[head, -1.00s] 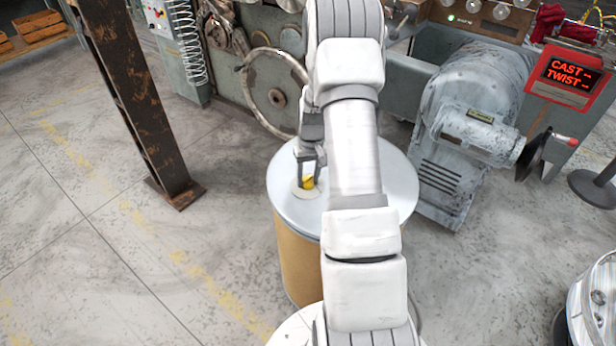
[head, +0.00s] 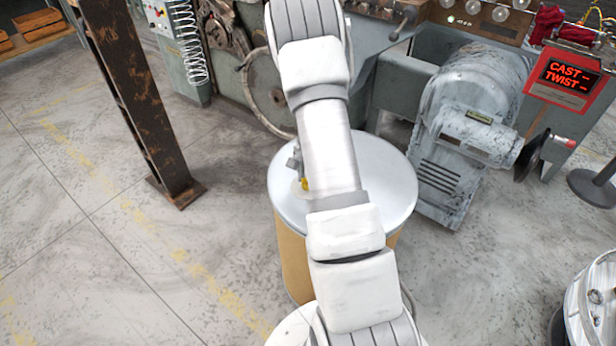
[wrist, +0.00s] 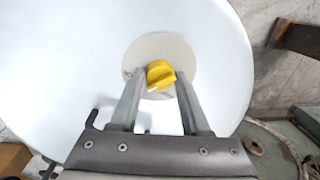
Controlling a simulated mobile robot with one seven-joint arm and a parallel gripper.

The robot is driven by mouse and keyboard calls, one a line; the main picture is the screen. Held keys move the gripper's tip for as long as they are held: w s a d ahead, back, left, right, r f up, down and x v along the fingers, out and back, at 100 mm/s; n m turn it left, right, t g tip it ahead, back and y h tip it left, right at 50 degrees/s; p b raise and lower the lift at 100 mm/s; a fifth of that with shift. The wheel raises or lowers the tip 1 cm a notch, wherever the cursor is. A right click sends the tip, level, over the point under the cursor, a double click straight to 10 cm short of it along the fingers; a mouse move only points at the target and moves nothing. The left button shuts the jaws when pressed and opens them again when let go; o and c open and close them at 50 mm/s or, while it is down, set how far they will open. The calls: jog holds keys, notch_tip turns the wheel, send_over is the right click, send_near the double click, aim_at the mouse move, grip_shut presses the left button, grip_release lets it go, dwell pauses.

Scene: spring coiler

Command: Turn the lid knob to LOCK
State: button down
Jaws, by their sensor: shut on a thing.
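The yellow lid knob (wrist: 160,75) sits on a pale round plate (wrist: 172,48) on the drum's lid. In the wrist view my gripper (wrist: 160,88) has one finger on each side of the knob and is shut on it. In the head view a bit of the knob (head: 304,184) shows beside my arm, which hides most of the gripper. The light grey lid (head: 385,185) tops a tan drum (head: 292,255). Small dark marks show on the plate, too small to read, so I cannot tell the lock setting.
A rusty steel post (head: 135,110) stands at the left. A handwheel (head: 268,95) is behind the drum. The floor at left is clear.

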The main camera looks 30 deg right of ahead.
jog(key=shift+m+p, duration=0.4)
jog(key=shift+m, duration=1.5)
jog(key=shift+c, duration=1.9)
grip_release()
notch_tip(320, 180, up, 17)
jog(key=s+p, duration=0.1)
jog(key=p, duration=0.2)
jog(key=shift+r+p, duration=0.15)
jog(key=shift+p, duration=0.25)
jog(key=shift+s, duration=0.1)
jog(key=shift+a, duration=0.1)
